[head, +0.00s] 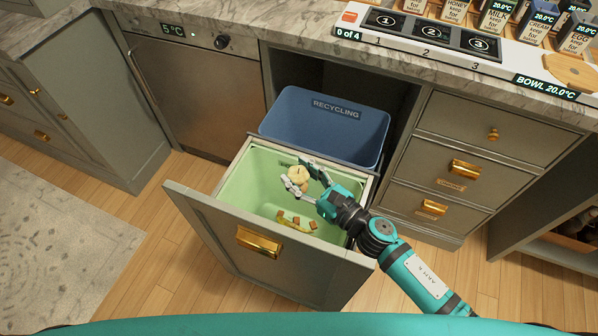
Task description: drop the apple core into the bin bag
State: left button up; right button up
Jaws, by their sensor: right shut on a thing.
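My right gripper (304,176) is shut on the apple core (298,174), a small pale yellow thing. It holds the core over the open green-lined bin bag (240,190) in the pulled-out drawer. Inside the green bag, lower down, lie a yellow peel-like scrap (292,221) and a few small brown pieces. My right arm reaches in from the lower right across the drawer's right edge. My left gripper is not in view.
A blue recycling bin (325,125) stands behind the green bag in the same pull-out. The drawer front (262,255) has a gold handle. Closed drawers (448,170) stand to the right; a marble counter with cartons and numbered pads runs above.

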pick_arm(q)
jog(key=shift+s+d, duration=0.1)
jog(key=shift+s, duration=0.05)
pick_arm(e)
jog(key=o, duration=1.1)
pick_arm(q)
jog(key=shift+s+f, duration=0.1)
pick_arm(e)
jog(key=v, duration=1.2)
